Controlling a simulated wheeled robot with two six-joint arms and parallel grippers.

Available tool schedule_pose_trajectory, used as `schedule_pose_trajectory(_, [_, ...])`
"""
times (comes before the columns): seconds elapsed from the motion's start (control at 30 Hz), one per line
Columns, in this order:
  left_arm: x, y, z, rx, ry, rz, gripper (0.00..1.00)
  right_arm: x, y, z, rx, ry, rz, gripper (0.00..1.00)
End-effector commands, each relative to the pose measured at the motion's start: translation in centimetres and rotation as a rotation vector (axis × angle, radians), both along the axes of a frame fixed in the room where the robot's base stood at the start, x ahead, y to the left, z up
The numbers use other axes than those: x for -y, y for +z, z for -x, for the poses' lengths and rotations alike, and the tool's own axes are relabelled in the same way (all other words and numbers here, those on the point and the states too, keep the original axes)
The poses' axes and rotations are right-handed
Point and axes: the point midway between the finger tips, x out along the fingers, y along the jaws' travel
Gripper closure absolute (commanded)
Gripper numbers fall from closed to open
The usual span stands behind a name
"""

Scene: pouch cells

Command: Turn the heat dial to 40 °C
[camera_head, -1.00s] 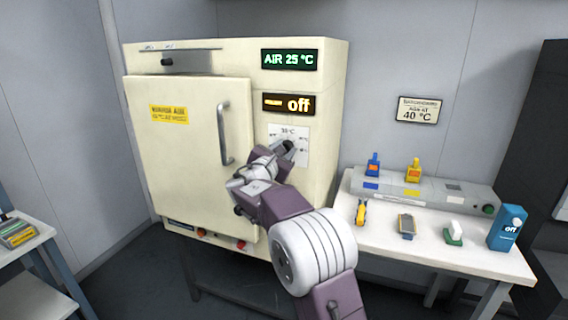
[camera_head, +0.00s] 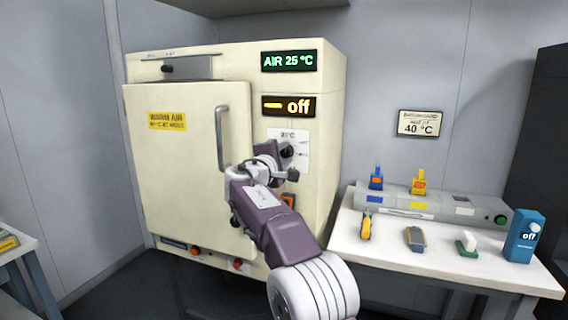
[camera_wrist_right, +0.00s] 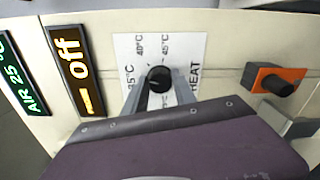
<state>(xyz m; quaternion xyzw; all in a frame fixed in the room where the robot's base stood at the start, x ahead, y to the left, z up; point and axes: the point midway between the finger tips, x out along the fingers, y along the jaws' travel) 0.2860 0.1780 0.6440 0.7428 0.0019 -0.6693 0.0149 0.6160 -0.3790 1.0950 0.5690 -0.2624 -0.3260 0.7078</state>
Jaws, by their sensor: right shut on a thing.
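The black heat dial (camera_head: 287,150) sits on a white scale plate (camera_head: 300,164) on the front of the cream warming cabinet. In the right wrist view the dial (camera_wrist_right: 159,79) is between the two fingers of my right gripper (camera_wrist_right: 154,88), which is shut on it. The plate is marked HEAT, with 35, 40 and 45 °C legible around the knob. I cannot tell where the dial points. My right gripper (camera_head: 284,158) partly covers the dial in the head view. The setting display (camera_head: 289,106) reads "off". My left gripper is not in view.
The air display (camera_head: 289,61) reads 25 °C. The cabinet door (camera_head: 180,150) is closed, its handle (camera_head: 222,138) left of my right arm. An orange switch (camera_wrist_right: 276,82) is beside the dial plate. A bench (camera_head: 440,260) with small tools stands right. A wall card (camera_head: 419,123) reads 40 °C.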

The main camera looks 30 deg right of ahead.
Motion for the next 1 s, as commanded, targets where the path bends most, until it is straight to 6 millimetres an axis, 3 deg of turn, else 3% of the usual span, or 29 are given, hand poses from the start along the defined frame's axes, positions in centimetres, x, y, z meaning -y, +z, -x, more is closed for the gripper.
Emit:
schedule_pose_trajectory(0.4, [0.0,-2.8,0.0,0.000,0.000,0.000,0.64,0.0,-0.3,0.0,0.277,0.000,-0.237,1.00])
schedule_pose_trajectory(1.0, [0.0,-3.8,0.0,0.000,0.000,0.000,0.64,0.0,0.0,0.0,0.463,0.000,-0.396,1.00])
